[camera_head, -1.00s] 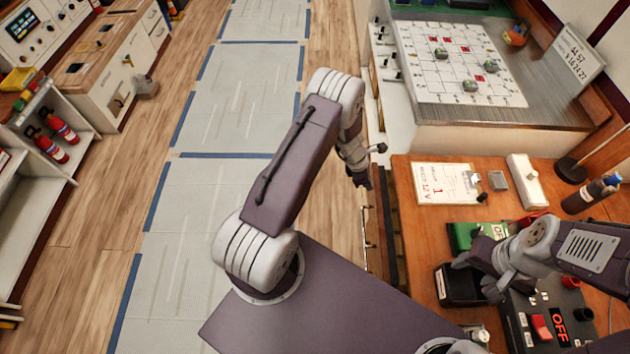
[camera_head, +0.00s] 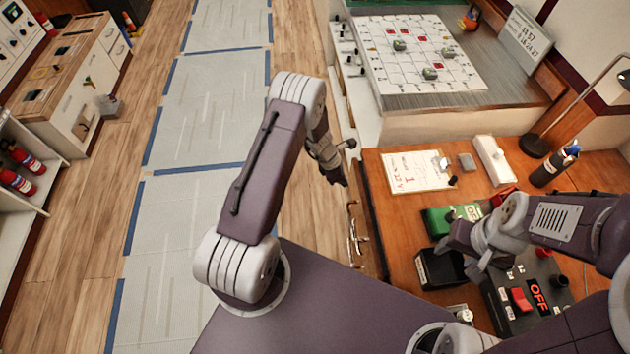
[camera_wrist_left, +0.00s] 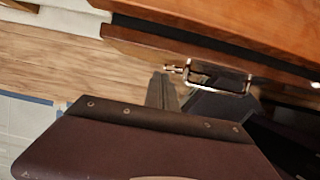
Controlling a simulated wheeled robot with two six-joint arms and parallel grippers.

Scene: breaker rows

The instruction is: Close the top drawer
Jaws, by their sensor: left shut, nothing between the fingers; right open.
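The top drawer is in the left side of the wooden desk (camera_head: 385,210). Its wooden front (camera_wrist_left: 130,40) shows in the left wrist view, with a dark gap between it and the desktop. Its metal handle (camera_head: 354,236) shows at the desk's left side, and the handle is also in the left wrist view (camera_wrist_left: 220,79). My left gripper (camera_head: 338,178) is shut and empty, beyond the handle near the desk's far left corner. In the left wrist view its dark finger shows beside the handle; contact cannot be told. My right gripper (camera_head: 462,252) is open over the desk by a black box.
On the desk are a clipboard (camera_head: 418,170), a green box (camera_head: 450,218), the black box (camera_head: 438,268), a switch panel with an OFF sign (camera_head: 538,295) and a bottle (camera_head: 555,165). A gridded board (camera_head: 420,55) lies on the counter behind. The floor to the left is clear.

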